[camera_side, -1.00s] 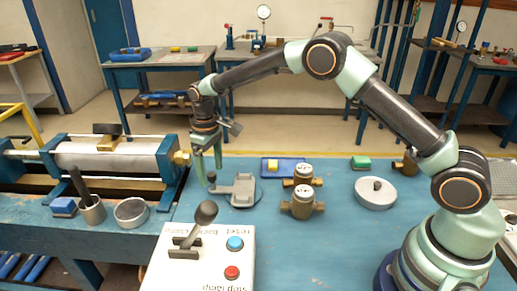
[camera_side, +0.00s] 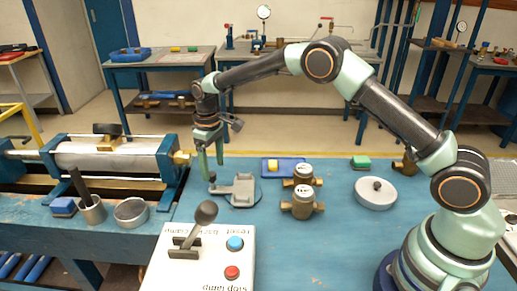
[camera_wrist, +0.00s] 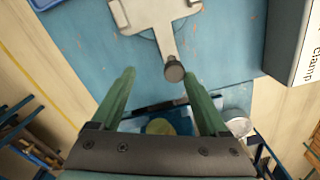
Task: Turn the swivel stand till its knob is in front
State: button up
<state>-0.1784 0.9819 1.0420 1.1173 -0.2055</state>
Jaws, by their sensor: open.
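The swivel stand (camera_side: 243,186) is a grey slotted block on a round base on the blue bench. Its arm points left in the side view and ends in a dark knob (camera_side: 212,188). In the wrist view the grey stand (camera_wrist: 150,12) is at the top, partly cut off, and its knob (camera_wrist: 174,71) points down the picture. My gripper (camera_side: 213,172) is open, with its green fingers pointing down by the knob. In the wrist view the knob appears between the fingertips of my gripper (camera_wrist: 160,78), nearer the right finger. Whether a finger touches it, I cannot tell.
Brass meters (camera_side: 302,202) stand right of the stand, with a blue tray (camera_side: 283,167) behind. A control box with a lever (camera_side: 205,260) is in front. A clamp cylinder (camera_side: 110,158) and metal cups (camera_side: 131,212) are left.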

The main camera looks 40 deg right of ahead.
jog(key=shift+w+d, duration=0.25)
jog(key=shift+d, duration=0.35)
jog(key=shift+w+d, duration=0.25)
jog(key=shift+d, duration=0.4)
jog(key=shift+w+d, duration=0.15)
jog(key=shift+d, duration=1.1)
jog(key=o, duration=0.4)
jog(key=shift+c, duration=0.2)
